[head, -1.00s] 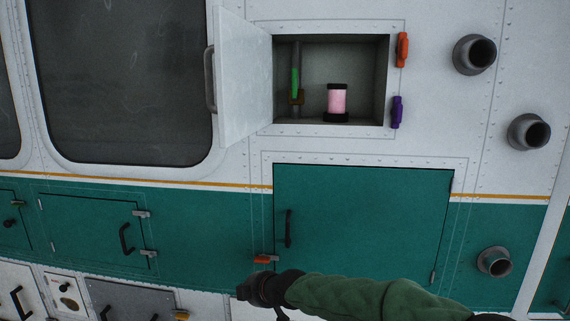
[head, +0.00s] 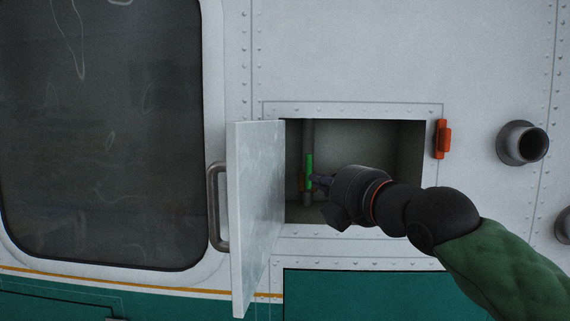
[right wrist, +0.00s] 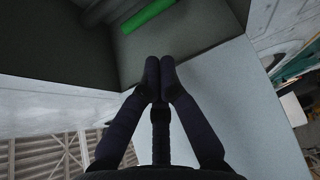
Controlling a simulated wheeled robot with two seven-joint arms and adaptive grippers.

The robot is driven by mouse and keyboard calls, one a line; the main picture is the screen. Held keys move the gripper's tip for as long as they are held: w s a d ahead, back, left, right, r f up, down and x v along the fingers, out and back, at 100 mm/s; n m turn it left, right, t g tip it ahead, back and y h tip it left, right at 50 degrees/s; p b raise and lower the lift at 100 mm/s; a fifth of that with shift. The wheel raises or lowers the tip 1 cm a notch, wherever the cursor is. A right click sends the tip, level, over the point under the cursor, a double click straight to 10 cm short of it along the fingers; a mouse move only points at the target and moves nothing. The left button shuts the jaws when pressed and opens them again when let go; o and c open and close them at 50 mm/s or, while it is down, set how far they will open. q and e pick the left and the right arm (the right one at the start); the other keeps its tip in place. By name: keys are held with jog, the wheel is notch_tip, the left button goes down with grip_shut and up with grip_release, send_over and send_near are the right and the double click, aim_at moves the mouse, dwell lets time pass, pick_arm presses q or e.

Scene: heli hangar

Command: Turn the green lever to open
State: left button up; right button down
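The green lever (head: 309,172) stands upright on a grey pipe at the left inside the open wall compartment (head: 400,150). In the right wrist view the lever (right wrist: 148,16) shows as a green bar beyond the fingertips. My right gripper (head: 320,182) reaches into the compartment from the right, its tips close to the lever's right side in the head view. In the right wrist view its fingers (right wrist: 160,78) are together with nothing visible between them. I cannot tell from the head view whether the tips touch the lever. My left gripper is not in view.
The compartment's white door (head: 255,205) stands open at the left, near the opening. An orange latch (head: 443,139) is on the right of the frame. A grey pipe stub (head: 522,144) sticks out farther right. A dark window (head: 100,130) fills the left.

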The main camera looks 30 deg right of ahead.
aim_at(309, 170)
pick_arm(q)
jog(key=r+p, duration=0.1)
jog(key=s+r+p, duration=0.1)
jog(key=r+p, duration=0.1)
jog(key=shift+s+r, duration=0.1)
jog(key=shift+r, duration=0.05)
pick_arm(e)
jog(key=w, duration=0.8)
jog(key=shift+d+r, duration=0.15)
jog(key=shift+r, duration=0.2)
jog(key=shift+f, duration=0.1)
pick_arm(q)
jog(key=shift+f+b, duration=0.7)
pick_arm(e)
jog(key=shift+d+m+t, duration=0.1)
jog(key=shift+m+t, duration=0.2)
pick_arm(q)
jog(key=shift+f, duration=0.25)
pick_arm(e)
jog(key=shift+s, duration=0.1)
